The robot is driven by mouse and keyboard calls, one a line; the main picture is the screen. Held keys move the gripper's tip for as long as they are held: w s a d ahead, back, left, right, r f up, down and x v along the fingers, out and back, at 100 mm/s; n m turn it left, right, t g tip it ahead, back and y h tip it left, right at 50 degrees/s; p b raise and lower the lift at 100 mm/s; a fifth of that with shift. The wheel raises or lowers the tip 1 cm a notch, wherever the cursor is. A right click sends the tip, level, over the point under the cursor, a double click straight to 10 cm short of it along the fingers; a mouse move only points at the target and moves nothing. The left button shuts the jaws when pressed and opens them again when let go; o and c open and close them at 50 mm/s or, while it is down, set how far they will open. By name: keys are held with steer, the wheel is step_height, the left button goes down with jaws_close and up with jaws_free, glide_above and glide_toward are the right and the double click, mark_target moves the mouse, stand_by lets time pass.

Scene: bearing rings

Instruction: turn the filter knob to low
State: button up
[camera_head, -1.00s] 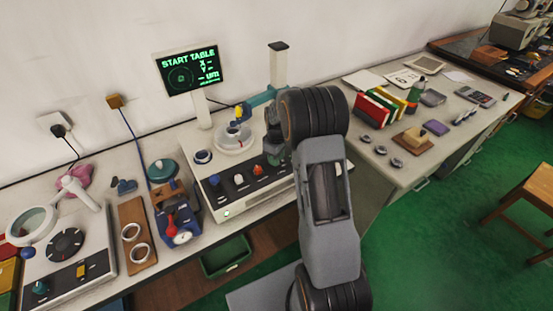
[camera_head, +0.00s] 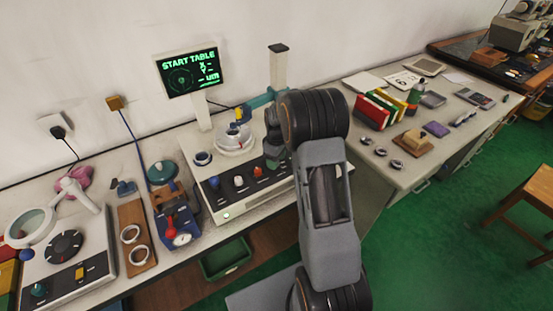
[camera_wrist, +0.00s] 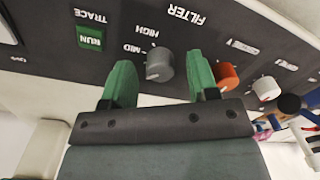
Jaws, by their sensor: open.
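The filter knob (camera_wrist: 159,65) is a grey round knob on the dark panel, under the word FILTER, which appears upside down in the wrist view. The labels HIGH and MID are beside it. I see no LOW label, and I cannot read the knob's pointer for certain. My gripper (camera_wrist: 160,72) is open, with one green finger on each side of the knob. I cannot tell whether the fingers touch it. In the head view my gripper (camera_head: 272,158) is over the right part of the instrument's front panel (camera_head: 226,199), and my arm hides the filter knob.
A red knob (camera_wrist: 227,75) sits close beside one finger, with a white knob (camera_wrist: 265,88) beyond it. A green RUN button (camera_wrist: 90,38) is on the other side. A screen (camera_head: 190,71) reading START TABLE stands behind. A blue fixture (camera_head: 178,222) is left of the instrument.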

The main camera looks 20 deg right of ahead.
mark_target(278, 172)
step_height(278, 172, up, 14)
steer(key=b, duration=0.1)
steer(key=shift+w+d, duration=0.15)
steer(key=shift+d, duration=0.05)
stand_by(0.4)
steer(key=shift+f, duration=0.1)
stand_by(0.3)
steer(key=s+a+r+m+t, duration=0.1)
steer(key=s+a, duration=0.4)
steer(key=s, duration=0.6)
steer(key=s+a+r+m+t, duration=0.2)
steer(key=s+a+m, duration=0.4)
steer(key=s, duration=0.5)
steer(key=shift+s+t, duration=0.2)
steer(key=shift+t, duration=0.5)
